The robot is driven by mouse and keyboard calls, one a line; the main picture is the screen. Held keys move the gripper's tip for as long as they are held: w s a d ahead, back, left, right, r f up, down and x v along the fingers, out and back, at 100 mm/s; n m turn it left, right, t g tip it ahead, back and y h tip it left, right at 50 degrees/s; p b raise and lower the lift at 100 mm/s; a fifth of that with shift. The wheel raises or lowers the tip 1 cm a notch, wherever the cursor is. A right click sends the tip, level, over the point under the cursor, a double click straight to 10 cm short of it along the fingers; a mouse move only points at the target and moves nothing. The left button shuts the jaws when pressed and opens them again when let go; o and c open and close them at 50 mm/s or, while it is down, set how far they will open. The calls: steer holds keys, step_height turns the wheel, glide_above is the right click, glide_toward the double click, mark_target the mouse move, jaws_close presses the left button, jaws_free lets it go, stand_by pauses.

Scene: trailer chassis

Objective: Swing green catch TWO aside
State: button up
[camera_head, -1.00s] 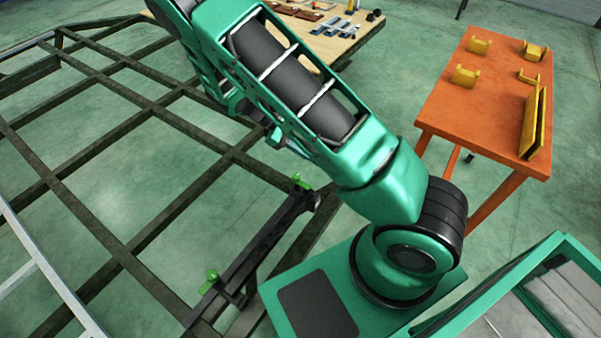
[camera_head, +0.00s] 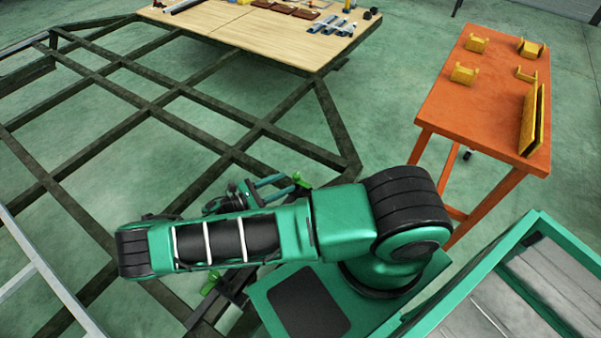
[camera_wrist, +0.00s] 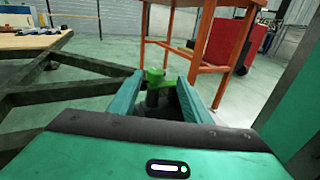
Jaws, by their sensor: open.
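A green catch (camera_head: 301,180) stands on the dark chassis bar at its far end. A second green catch (camera_head: 210,283) sits near the bar's other end, partly behind my arm. No label shows which catch is TWO. My arm hides the middle of the bar.
The dark trailer frame (camera_head: 190,130) spreads across the left, with a wooden deck (camera_head: 270,35) bearing small parts at the back. An orange table (camera_head: 480,110) with yellow brackets stands at the right. A red cabinet (camera_wrist: 235,40) is beyond the table. Green floor lies open between.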

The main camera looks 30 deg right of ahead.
mark_target(302, 181)
steer(key=d+f+n+t, duration=0.1)
steer(key=d, duration=0.9)
steer(key=shift+w+d, duration=0.2)
steer(key=shift+d, duration=0.15)
steer(key=shift+f, duration=0.1)
steer(key=c, duration=1)
steer(key=shift+s+m+g, duration=0.2)
steer(key=shift+m+g, duration=0.1)
steer(key=shift+g, duration=0.2)
